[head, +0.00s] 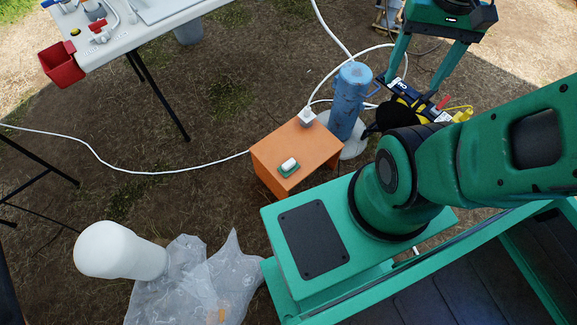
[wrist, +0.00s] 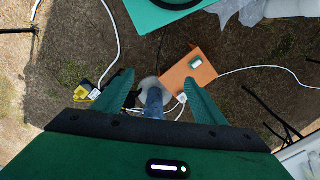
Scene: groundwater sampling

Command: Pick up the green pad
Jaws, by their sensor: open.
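The green pad (head: 296,172) lies on top of a small orange stool (head: 272,153), with a small white piece (head: 289,164) on it. The pad also shows in the wrist view (wrist: 194,66), at the far end of the stool, right of centre. My gripper (head: 415,84) is open and empty, up and to the right of the stool in the head view. In the wrist view its two fingers (wrist: 160,78) are spread, and the pad is beyond them, apart from both.
A blue cylinder (head: 351,100) stands upright beside the stool. A white plug (head: 307,117) sits at the stool's back edge, with white hoses around it. A white table (head: 150,22) with a red bin (head: 61,65) is upper left. A plastic bag (head: 195,285) lies lower left.

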